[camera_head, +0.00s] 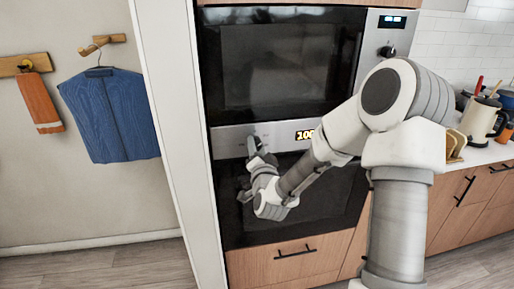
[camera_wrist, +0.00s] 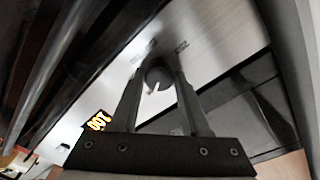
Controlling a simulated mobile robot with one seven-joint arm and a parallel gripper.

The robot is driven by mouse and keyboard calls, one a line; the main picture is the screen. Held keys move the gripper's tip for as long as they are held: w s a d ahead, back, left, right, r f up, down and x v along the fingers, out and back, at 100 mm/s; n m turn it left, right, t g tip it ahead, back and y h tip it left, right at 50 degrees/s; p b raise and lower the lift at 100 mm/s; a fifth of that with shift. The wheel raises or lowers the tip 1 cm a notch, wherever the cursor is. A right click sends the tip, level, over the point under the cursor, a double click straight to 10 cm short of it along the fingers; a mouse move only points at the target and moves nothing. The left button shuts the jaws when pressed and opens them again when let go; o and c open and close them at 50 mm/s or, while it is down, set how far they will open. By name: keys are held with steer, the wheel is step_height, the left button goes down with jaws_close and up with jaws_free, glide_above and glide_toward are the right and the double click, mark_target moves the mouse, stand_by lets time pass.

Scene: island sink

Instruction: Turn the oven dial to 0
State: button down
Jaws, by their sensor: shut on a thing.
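The oven dial (camera_wrist: 159,74) is a small dark round knob on the silver control panel (camera_wrist: 205,50). A pale pointer mark shows on its face. My gripper (camera_head: 255,145) is at the left part of the oven's panel, and in the wrist view its two fingers stand on either side of the dial, shut on it. In the head view the dial is hidden behind my gripper. The oven display (camera_head: 305,135) glows orange with digits starting with 10, its right end partly covered by my arm. It also shows, tilted, in the wrist view (camera_wrist: 96,121).
Above is a microwave (camera_head: 278,65) with its own knob (camera_head: 387,51) and lit blue display (camera_head: 392,20). A wooden drawer (camera_head: 290,262) is below the oven. A counter with a kettle (camera_head: 480,117) stands at right. A blue garment (camera_head: 110,115) hangs on the left wall.

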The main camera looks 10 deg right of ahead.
steer(key=shift+f+n+b, duration=0.15)
steer(key=shift+n+b, duration=0.25)
steer(key=shift+b, duration=0.3)
steer(key=n+b, duration=0.5)
steer(key=b, duration=0.4)
steer(key=shift+a+f+n, duration=0.1)
steer(key=shift+f+n, duration=0.05)
steer(key=shift+n, duration=0.15)
steer(key=n+b, duration=0.2)
steer(key=b, duration=0.1)
steer(key=n+b, duration=0.2)
steer(key=b, duration=0.1)
steer(key=shift+n+t+y, duration=0.3)
steer(key=shift+r+n+b, duration=0.25)
steer(key=shift+n+b, duration=0.35)
steer(key=shift+c, duration=1.9)
jaws_free()
